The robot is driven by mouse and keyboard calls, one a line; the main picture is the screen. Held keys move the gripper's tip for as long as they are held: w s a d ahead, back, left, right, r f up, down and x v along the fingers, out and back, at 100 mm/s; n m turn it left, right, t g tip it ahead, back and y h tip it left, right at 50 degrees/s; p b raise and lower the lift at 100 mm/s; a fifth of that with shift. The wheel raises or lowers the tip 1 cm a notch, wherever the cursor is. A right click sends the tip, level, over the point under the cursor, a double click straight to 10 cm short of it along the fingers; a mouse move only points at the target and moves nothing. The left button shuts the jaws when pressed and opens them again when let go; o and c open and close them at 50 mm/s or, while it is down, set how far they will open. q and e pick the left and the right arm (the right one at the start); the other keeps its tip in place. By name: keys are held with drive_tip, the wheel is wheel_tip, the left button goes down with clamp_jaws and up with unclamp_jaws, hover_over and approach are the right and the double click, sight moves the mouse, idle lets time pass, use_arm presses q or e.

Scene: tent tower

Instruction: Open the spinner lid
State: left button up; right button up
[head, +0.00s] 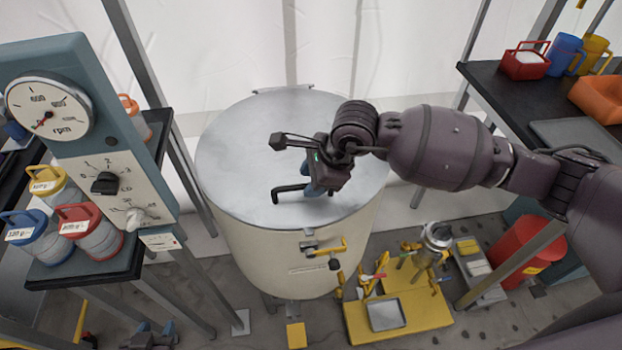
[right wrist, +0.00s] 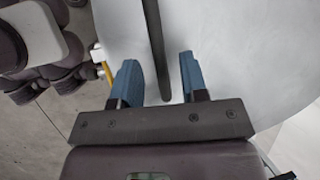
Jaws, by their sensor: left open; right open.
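The spinner (head: 290,240) is a large cream drum with a round grey metal lid (head: 235,150), which lies flat and closed on top. A black bar handle (head: 288,189) stands on the lid, partly hidden by my right gripper (head: 318,180). My right gripper is over the lid at the handle, with its blue fingers open. In the right wrist view, the dark handle bar (right wrist: 157,50) runs between the two spread fingers, with a gap on both sides. A yellow-handled latch (head: 325,247) is on the drum's front.
A control panel (head: 105,170) with an rpm dial and knobs stands at the left, beside a shelf of labelled jars (head: 90,230). A dark shelf (head: 500,85) with cups and bins is at the right. A yellow tray of tools (head: 375,325) lies on the floor in front.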

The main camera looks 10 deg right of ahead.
drive_tip(key=shift+a+f, duration=0.15)
drive_tip(key=shift+f, duration=0.15)
clamp_jaws()
use_arm(q)
drive_tip(key=shift+s+f, duration=0.2)
drive_tip(key=shift+s, duration=0.1)
